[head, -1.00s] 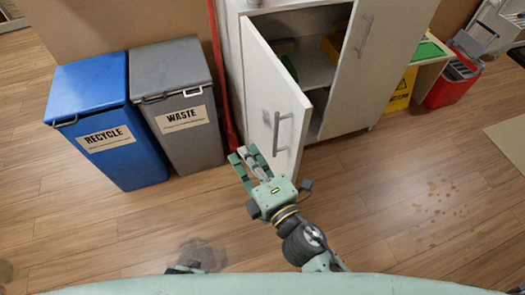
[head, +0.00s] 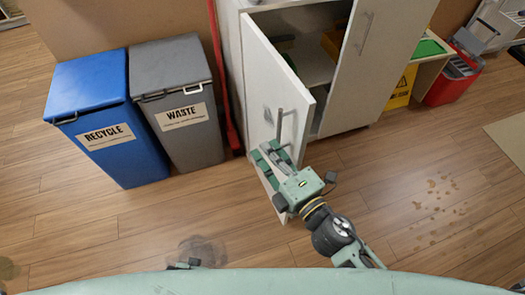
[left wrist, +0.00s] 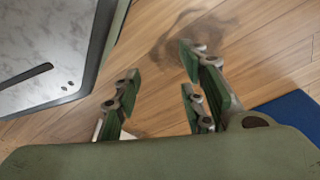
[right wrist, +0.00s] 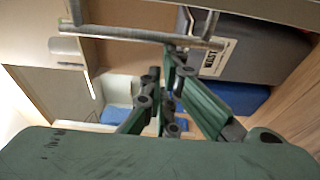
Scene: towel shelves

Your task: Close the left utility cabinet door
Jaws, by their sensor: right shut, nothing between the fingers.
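The left utility cabinet door (head: 262,85) is white and stands ajar, swung out toward me, with the dark cabinet inside showing behind it. Its grey bar handle (head: 279,126) is on the outer face near the free edge. My right gripper (head: 272,158) is shut and empty, in front of the door's outer face just below the handle. In the right wrist view a metal bar (right wrist: 130,35) crosses close to the fingertips; I cannot tell whether they touch. My left gripper (left wrist: 158,75) is open and empty above the wood floor.
The blue recycle bin (head: 108,125) and grey waste bin (head: 180,110) stand left of the cabinet. The right cabinet door (head: 365,70) is beside the opening.

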